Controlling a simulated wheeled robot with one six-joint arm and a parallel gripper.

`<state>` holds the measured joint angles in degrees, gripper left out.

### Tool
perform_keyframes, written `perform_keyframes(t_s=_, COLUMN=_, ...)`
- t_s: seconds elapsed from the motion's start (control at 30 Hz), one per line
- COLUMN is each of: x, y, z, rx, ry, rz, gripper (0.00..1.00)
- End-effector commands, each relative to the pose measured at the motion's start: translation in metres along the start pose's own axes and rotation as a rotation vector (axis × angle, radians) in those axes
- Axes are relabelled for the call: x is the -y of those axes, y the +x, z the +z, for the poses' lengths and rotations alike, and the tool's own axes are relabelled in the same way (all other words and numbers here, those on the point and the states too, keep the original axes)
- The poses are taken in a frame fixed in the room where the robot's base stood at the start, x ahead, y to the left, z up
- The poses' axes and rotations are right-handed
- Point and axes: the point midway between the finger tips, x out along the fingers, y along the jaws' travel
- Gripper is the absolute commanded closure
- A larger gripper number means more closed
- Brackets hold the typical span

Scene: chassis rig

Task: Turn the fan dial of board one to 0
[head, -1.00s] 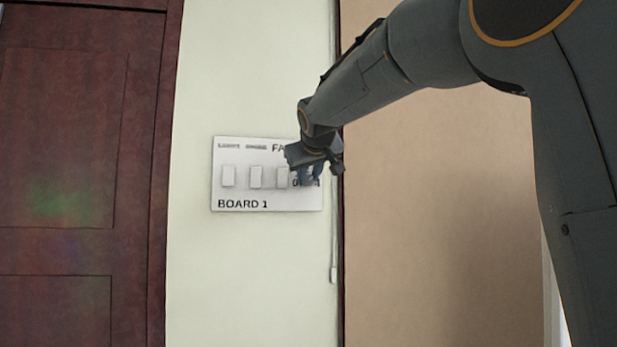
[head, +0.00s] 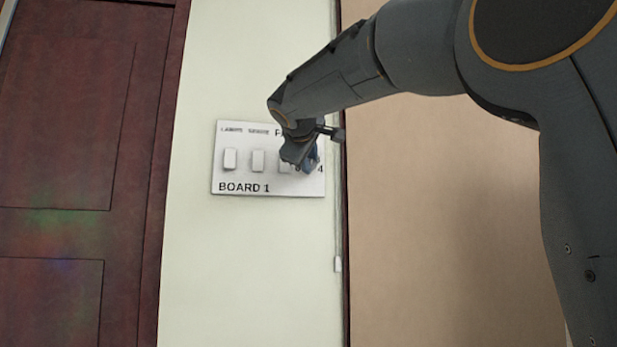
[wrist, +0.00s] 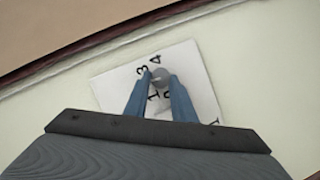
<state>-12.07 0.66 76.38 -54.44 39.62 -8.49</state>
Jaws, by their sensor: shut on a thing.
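Board one (head: 243,187) is a white panel on the pale wall, marked "BOARD 1", with a row of white switches. The fan dial is at its right end, hidden behind my gripper in the head view. In the wrist view the dial (wrist: 160,76) is a small grey round knob with the numbers 3, 4 and 1 readable around it. My gripper (wrist: 160,84) has its two blue fingers on either side of the knob, shut on it. It also shows at the board's right part in the head view (head: 307,166). Which number the dial points to cannot be told.
White switches (head: 230,159) sit on the board left of my gripper. A dark red wooden door (head: 70,150) is at the left.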

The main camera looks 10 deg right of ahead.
Motion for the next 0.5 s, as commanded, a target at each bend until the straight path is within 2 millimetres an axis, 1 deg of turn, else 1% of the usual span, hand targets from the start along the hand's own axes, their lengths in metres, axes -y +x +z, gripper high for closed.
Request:
perform_keyframes(t_s=0.03, x=0.0052, y=0.0018, z=0.0012, rx=-0.002, ry=-0.041, rz=0.018, gripper=0.99)
perform_keyframes(t_s=0.5, x=0.0106, y=0.0024, z=0.0031, rx=-0.001, ry=-0.452, rz=0.188, gripper=0.99)
